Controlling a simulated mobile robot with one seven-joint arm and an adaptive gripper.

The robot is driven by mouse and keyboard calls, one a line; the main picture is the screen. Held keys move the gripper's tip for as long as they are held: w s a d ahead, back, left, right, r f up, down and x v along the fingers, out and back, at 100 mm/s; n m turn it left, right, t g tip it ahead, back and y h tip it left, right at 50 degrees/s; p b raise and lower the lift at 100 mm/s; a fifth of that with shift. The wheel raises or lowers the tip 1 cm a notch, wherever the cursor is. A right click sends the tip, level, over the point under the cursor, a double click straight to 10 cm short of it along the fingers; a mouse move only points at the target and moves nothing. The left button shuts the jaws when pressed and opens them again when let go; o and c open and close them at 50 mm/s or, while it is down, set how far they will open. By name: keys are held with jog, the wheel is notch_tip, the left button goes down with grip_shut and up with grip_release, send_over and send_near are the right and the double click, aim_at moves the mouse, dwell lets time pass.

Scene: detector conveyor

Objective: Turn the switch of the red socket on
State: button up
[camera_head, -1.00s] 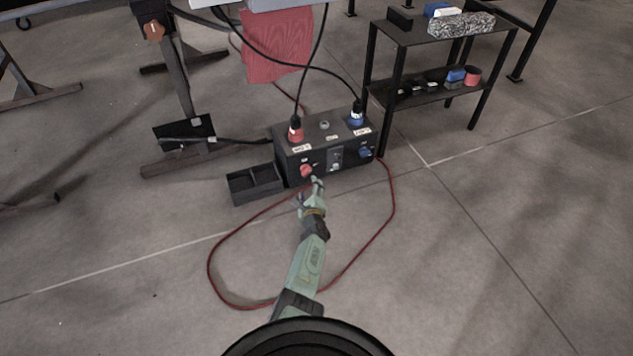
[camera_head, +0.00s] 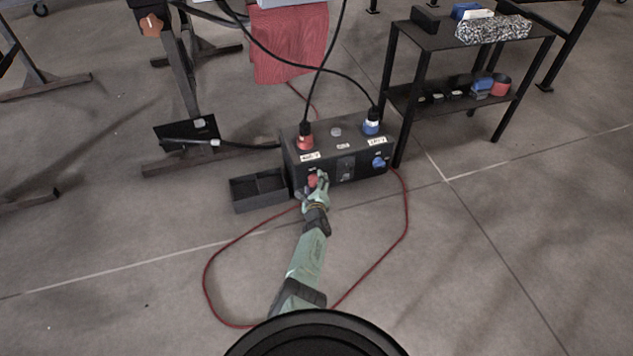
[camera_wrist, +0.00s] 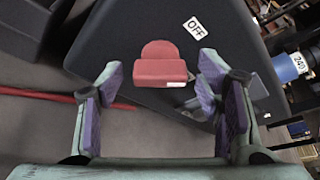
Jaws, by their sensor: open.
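The black power box (camera_head: 336,134) stands on the floor in the head view. A red socket (camera_head: 305,138) with a cable plugged in is on its top left. The red switch (camera_head: 313,181) is on its front face below that socket, partly covered by my gripper. In the wrist view the red switch (camera_wrist: 160,68) lies ahead between the fingers, near an "OFF" label (camera_wrist: 195,28). My gripper (camera_wrist: 160,112) is open, its purple pads on either side of the switch and apart from it. It also shows in the head view (camera_head: 315,188), at the box front.
A blue socket (camera_head: 371,124) and blue switch (camera_head: 379,162) are on the box's right side. A black open bin (camera_head: 259,192) sits left of the box. A red cable (camera_head: 207,275) loops on the floor around my arm. A black shelf (camera_head: 455,98) stands at right.

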jog(key=c, duration=1.2)
jog(key=shift+o, duration=0.2)
jog(key=shift+r, duration=0.1)
jog(key=shift+r+m+p, duration=0.1)
jog(key=shift+m+p, duration=0.4)
jog(key=shift+p, duration=0.15)
jog(key=shift+d+m+g+y+p, duration=0.15)
jog(key=shift+m+g+y+p, duration=0.4)
jog(key=shift+m+p, duration=0.2)
jog(key=m+y, duration=0.2)
jog(key=m, duration=0.1)
jog(key=shift+w+m+g+y, duration=0.1)
jog(key=shift+m+g+y, duration=0.15)
jog(key=shift+m+g, duration=0.1)
